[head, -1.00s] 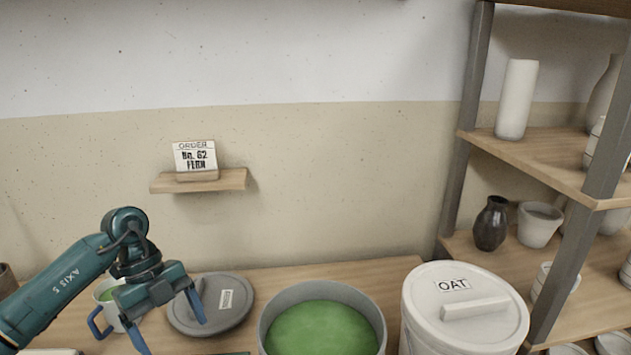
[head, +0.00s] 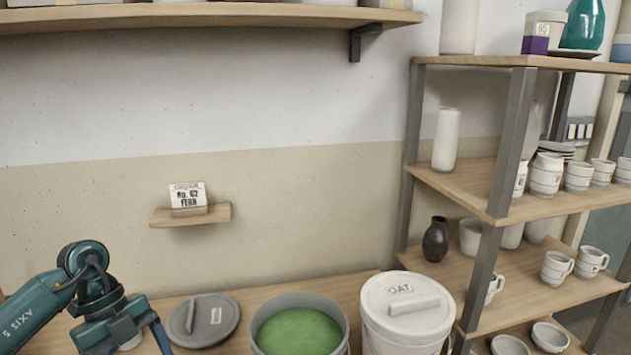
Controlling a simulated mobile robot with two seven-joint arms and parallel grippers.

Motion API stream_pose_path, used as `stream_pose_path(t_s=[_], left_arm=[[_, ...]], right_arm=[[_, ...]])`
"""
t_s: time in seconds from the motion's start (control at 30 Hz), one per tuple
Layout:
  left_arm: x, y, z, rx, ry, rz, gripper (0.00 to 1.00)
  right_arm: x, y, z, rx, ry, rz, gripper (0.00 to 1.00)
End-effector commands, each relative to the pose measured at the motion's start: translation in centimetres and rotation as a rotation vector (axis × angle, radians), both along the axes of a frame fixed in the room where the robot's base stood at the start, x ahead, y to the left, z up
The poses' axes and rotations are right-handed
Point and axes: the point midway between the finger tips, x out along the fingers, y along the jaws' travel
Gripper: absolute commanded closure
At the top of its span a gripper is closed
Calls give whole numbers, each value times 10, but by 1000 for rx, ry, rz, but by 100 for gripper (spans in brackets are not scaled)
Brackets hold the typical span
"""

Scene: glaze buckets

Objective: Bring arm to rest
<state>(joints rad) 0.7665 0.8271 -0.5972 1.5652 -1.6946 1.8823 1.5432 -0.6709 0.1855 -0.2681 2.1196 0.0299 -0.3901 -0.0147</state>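My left arm comes in at the lower left. Its teal gripper (head: 135,347) is low over the bench; one blue finger shows at its right side, spread outward, and the other is cut off by the frame's edge. Nothing shows between the fingers. A pale mug (head: 131,342) is mostly hidden behind the gripper. My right gripper is out of view.
On the bench are a grey lid (head: 207,323), an open bucket of green glaze (head: 298,333) and a closed white bucket (head: 408,325) marked OAT. An order card (head: 187,197) reading No. 62 FERN stands on a small wall shelf. A pottery rack (head: 520,130) fills the right.

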Motion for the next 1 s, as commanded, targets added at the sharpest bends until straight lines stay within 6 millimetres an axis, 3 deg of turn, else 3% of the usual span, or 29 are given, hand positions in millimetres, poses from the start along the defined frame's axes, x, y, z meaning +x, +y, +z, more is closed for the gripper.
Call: stream_pose_path(t_s=[0.03, 0.1, 0.27, 0.4, 0.5, 0.63, 0.73, 0.87, 1.0], left_arm=[[0, 0, 0, 0, 0, 0, 15], [-7, -39, -13, -159, -25, -69, 15], [-24, -119, -19, -532, -117, -147, 15], [-41, -190, -2, -949, -243, -84, 15], [-44, -222, 22, -1231, -360, 103, 15], [-33, -223, 37, -1438, -504, 515, 15], [-26, -201, 18, -1426, -564, 898, 15], [-43, -167, -41, -1209, -529, 1366, 15], [-91, -148, -108, -897, -380, 1665, 15]], right_arm=[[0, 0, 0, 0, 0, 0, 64], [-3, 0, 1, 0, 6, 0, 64], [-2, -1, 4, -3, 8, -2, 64], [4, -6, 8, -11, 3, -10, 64], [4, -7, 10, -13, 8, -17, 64], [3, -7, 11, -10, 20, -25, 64], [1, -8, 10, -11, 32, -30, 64], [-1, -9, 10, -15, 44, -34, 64], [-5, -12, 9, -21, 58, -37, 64]])
